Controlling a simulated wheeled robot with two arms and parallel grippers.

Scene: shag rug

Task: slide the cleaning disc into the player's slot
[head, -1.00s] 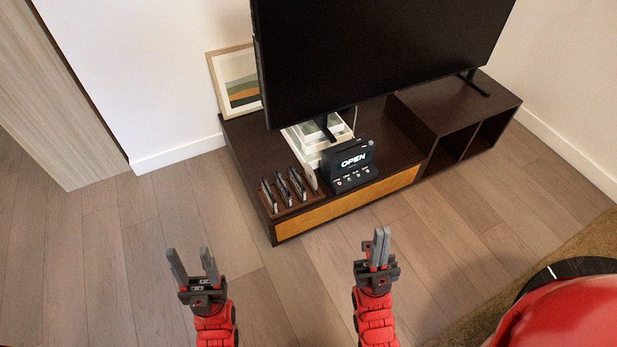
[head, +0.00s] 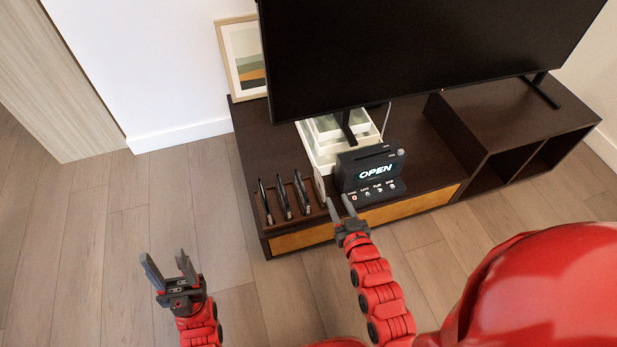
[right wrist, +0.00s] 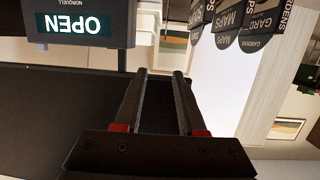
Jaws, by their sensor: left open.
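The black player (head: 368,188) stands on the low dark cabinet, its screen reading "OPEN". It also shows upside down in the right wrist view (right wrist: 85,8). Left of it is a brown rack (head: 266,219) holding several dark, thin upright items (head: 284,201). Labels such as "MAPS" and "GARDENS" show on some in the right wrist view (right wrist: 227,42). I cannot tell which is the cleaning disc. My right gripper (head: 340,203) is open and empty, in front of the player and rack. My left gripper (head: 167,262) is open and empty over the floor, left of the cabinet.
A large television (head: 400,50) stands behind the player, over white stacked trays (head: 318,150). A pale upright piece (head: 319,186) stands between rack and player. A framed picture (head: 243,58) leans on the wall. The wooden floor (head: 110,235) at left is clear.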

